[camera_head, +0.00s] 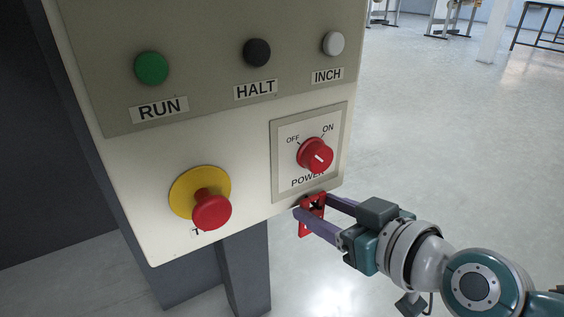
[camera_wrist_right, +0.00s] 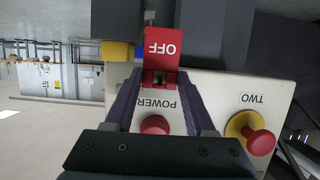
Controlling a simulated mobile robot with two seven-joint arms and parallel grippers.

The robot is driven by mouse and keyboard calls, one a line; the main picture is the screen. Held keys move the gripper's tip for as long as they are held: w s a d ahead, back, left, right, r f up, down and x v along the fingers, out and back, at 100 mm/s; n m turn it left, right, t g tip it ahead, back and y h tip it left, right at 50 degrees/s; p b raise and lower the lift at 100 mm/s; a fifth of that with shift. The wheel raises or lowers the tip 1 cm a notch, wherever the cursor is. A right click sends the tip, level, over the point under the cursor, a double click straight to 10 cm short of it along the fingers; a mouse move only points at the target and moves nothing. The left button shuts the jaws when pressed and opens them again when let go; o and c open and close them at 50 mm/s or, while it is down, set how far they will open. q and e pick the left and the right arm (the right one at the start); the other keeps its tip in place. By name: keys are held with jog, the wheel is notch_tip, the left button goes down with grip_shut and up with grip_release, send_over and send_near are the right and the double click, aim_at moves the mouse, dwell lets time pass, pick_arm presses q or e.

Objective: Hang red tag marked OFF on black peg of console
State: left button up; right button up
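The red tag (camera_head: 315,228) is at the console's lower edge, just below the POWER panel. In the right wrist view the tag (camera_wrist_right: 162,48) shows OFF upside down, with its hole end towards the POWER label. My right gripper (camera_head: 312,205) has one purple finger along each side edge of the tag and appears shut on it. The fingertips (camera_wrist_right: 161,75) show the same in the right wrist view. A dark spot shows at the tag's hole; I cannot tell whether it is the black peg. The console (camera_head: 130,170) fills the left. My left gripper is out of view.
A red POWER knob (camera_head: 315,155) sits just above the tag. A red stop button (camera_head: 211,210) on a yellow disc juts out to the left. Green (camera_head: 151,68), black (camera_head: 257,52) and white (camera_head: 333,43) buttons are higher up.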

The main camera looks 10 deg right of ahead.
jog(key=o, duration=0.5)
jog(key=shift+o, duration=0.2)
